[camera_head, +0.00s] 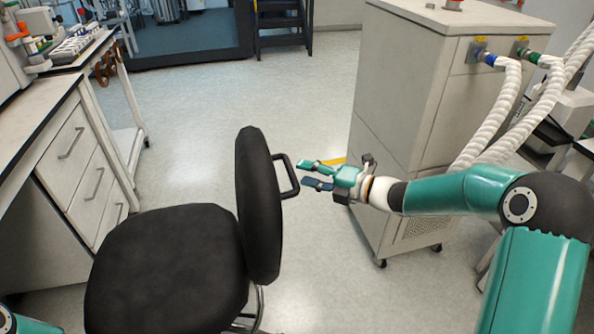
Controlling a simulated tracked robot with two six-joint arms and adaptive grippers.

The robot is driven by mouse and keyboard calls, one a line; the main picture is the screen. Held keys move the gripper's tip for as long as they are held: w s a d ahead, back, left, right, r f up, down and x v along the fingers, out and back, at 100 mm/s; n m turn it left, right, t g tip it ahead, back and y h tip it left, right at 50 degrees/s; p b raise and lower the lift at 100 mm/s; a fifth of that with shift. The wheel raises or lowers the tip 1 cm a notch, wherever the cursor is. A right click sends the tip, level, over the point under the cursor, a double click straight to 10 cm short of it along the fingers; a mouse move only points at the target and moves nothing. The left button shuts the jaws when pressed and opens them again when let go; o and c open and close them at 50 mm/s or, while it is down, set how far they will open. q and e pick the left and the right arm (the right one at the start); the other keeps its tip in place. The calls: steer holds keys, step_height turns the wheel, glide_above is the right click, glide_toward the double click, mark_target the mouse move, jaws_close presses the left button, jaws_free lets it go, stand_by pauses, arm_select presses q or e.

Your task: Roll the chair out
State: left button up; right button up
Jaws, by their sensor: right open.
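A black office chair (165,275) stands at the lower left, its seat toward the left and its backrest (258,200) upright on the right side. A black loop handle (289,176) sticks out from the back of the backrest. My right gripper (311,174) is open just to the right of the handle, its fingers pointing left at it. Whether the fingertips touch the handle, I cannot tell. The chair's base is mostly hidden under the seat. A small part of my left arm shows at the lower left corner; its gripper is out of view.
A lab bench with drawers (75,155) stands left of the chair. A wheeled beige cabinet (405,110) with white hoses (495,115) stands on the right, behind my right arm. Black steps (283,25) stand at the back. The floor (215,110) in the middle is clear.

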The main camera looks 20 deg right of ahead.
steer(key=f+v, duration=0.1)
steer(key=v, duration=0.6)
steer(key=shift+r, duration=0.5)
steer(key=shift+s+d, duration=0.1)
